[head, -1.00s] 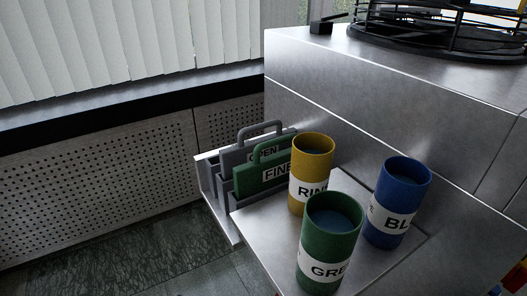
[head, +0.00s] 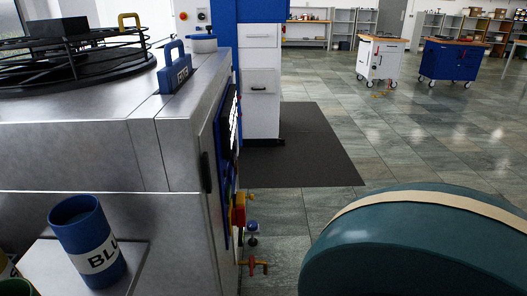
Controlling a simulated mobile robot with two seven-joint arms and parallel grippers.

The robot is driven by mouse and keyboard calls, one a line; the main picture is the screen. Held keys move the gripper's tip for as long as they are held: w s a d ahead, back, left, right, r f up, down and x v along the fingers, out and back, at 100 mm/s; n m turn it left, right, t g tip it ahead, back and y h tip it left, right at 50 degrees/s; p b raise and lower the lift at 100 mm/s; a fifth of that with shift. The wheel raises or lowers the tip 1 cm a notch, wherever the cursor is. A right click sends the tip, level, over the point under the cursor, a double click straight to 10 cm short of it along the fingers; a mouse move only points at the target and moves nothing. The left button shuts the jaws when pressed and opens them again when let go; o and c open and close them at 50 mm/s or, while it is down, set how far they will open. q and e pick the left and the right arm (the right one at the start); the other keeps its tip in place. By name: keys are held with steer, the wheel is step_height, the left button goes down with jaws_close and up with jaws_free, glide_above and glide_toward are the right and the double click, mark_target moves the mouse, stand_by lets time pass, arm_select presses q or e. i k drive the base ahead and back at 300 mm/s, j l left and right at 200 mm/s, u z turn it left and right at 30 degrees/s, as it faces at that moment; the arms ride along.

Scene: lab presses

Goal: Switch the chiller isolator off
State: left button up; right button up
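A red and yellow fitting (head: 239,211) sits on the right side of the steel machine (head: 120,155), low down beside a blue panel edge. It looks like a rotary isolator, but it is seen nearly edge-on, so its handle position and label cannot be read. I cannot tell whether it is the chiller's isolator. Neither of my grippers is in view.
A blue cup (head: 87,241) stands on a ledge at the lower left. A red-handled valve (head: 254,264) sticks out low beside the machine. A large teal rounded body (head: 420,245) fills the lower right. A dark mat (head: 300,145) and open floor lie beyond.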

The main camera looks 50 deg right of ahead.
mark_target(238, 214)
steer(key=l+z, duration=0.2)
steer(key=z, duration=0.2)
steer(key=l+z, duration=0.2)
steer(key=z, duration=0.2)
steer(key=l+z, duration=0.2)
steer(key=z, duration=0.15)
steer(key=i+l+u, duration=0.1)
steer(key=u, duration=0.25)
steer(key=l+u, duration=0.2)
steer(key=u, duration=0.2)
steer(key=l+u, duration=0.45)
steer(key=l, duration=1.1)
steer(key=k+l+u, duration=0.1)
steer(key=l, duration=0.95)
steer(key=k+u, duration=0.05)
